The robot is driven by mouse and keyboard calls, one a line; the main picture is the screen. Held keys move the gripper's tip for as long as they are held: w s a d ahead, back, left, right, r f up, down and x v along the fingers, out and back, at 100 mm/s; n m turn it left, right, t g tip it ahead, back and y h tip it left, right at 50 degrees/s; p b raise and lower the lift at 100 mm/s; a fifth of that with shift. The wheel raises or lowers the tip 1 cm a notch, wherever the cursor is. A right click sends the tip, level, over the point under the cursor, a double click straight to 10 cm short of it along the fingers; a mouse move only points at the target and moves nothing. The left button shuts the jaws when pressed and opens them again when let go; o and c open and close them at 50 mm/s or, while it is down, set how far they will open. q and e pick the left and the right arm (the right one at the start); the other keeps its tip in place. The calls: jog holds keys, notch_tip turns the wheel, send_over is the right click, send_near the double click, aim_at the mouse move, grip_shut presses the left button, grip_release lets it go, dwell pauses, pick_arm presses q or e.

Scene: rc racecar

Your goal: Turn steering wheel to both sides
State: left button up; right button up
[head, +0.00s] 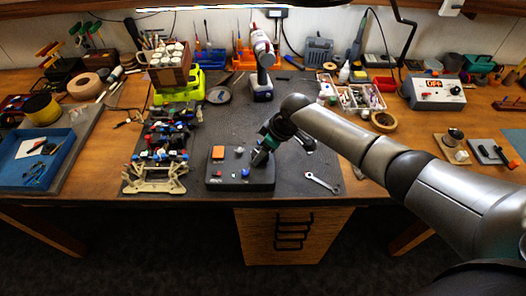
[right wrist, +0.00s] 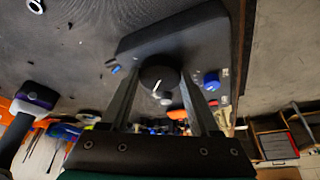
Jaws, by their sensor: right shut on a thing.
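A black control box (head: 241,181) lies near the table's front edge, with an orange square part and a blue knob (head: 245,173) on top. In the right wrist view the box (right wrist: 185,38) carries a dark round wheel (right wrist: 157,79) with a white line on it. My right gripper (head: 260,158) reaches down to the right part of the box. In the right wrist view my right gripper (right wrist: 160,90) has one finger on each side of the wheel and is shut on it. In the head view the wheel is hidden by the gripper. My left gripper is not in view.
A partly built car chassis (head: 155,178) stands left of the box. A wrench (head: 322,182) lies to the right. A drill (head: 262,75) stands behind, and a parts tray (head: 352,95) is at back right. The dark mat between box and drill is mostly clear.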

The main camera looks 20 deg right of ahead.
jog(key=o, duration=1.4)
jog(key=shift+c, duration=0.2)
jog(key=p+v, duration=0.1)
jog(key=v, duration=1.4)
jog(key=shift+r, duration=0.15)
